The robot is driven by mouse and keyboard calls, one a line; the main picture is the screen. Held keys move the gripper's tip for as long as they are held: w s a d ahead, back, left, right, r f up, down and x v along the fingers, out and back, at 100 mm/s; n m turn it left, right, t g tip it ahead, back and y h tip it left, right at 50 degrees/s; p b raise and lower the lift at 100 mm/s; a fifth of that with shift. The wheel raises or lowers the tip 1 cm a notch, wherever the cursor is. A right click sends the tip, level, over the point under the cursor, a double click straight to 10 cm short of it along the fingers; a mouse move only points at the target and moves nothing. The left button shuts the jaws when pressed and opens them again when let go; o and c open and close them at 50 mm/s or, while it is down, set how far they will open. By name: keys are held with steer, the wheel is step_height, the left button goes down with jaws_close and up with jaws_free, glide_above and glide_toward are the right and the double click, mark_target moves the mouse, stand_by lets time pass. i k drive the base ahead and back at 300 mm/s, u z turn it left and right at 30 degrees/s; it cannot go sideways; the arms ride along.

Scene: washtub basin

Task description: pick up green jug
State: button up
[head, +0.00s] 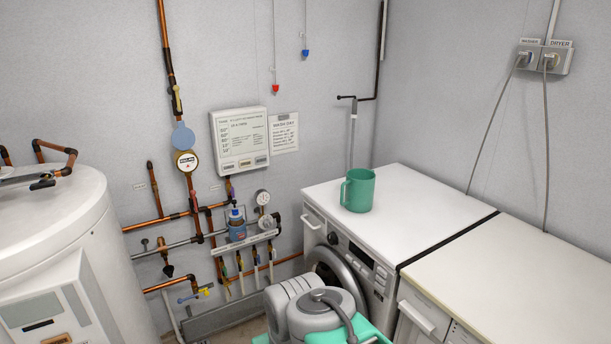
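The green jug (359,191) stands upright on the white top of the washing machine, near its left side and towards the back. Its handle is on the left side as seen here, and its open rim faces up. Grey and green parts of my own arm show at the bottom centre of the head view, in front of the washing machine and lower than the jug. My gripper's fingers do not show. Nothing touches the jug except the surface under it.
The washing machine (425,222) has a clear top around the jug. A second white machine (520,285) stands to its right, across a dark gap. Copper pipes and valves line the wall at left, beside a white tank (95,245). A grey pipe (352,140) rises behind the jug.

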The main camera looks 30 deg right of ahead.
mark_target(360, 182)
steer(key=z, duration=0.25)
steer(key=i, duration=1.65)
steer(key=z, duration=0.25)
